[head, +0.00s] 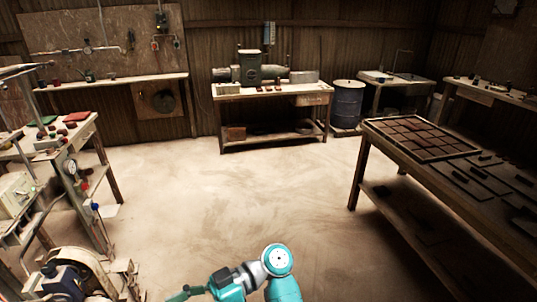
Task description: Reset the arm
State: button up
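My arm shows at the bottom centre of the head view, folded low, with teal links and a grey joint section. Its thin teal-green end, which looks like my gripper (184,293), points left at the bottom edge. It is small and partly cut off there, so I cannot make out the fingers or whether they are open. I see nothing held in it. The arm appears over bare floor, apart from the benches.
A press-like machine (250,66) stands on the back bench (228,92), beside a dark barrel (347,104). A tile tray (418,139) lies on the right table (372,135). Cluttered equipment fills the left side. The middle floor (225,190) is clear.

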jog(key=s+d+f+m+t, duration=0.1)
jog(key=d+f+m+t, duration=0.2)
jog(key=f+m+t, duration=0.45)
jog(key=s+d+f+m+t, duration=0.1)
jog(key=d+f+m+t, duration=0.3)
jog(key=f, duration=0.7)
jog(key=s+d+f+m+t+h, duration=0.65)
jog(key=s+d+f+m, duration=0.2)
jog(key=d, duration=0.35)
jog(key=s+d+r+m+t+h, duration=0.2)
jog(key=s+d+r+h, duration=0.2)
jog(key=s+d, duration=0.35)
jog(key=s+d+r+m+t+h, duration=0.1)
jog(key=s+d+r+t+h, duration=0.3)
jog(key=s+d, duration=0.35)
jog(key=s+d+r, duration=0.1)
jog(key=s+r, duration=0.2)
jog(key=r, duration=0.6)
jog(key=shift+s+d, duration=0.35)
jog(key=shift+s, duration=0.05)
jog(key=shift+r+h, duration=0.1)
jog(key=shift+h, duration=0.15)
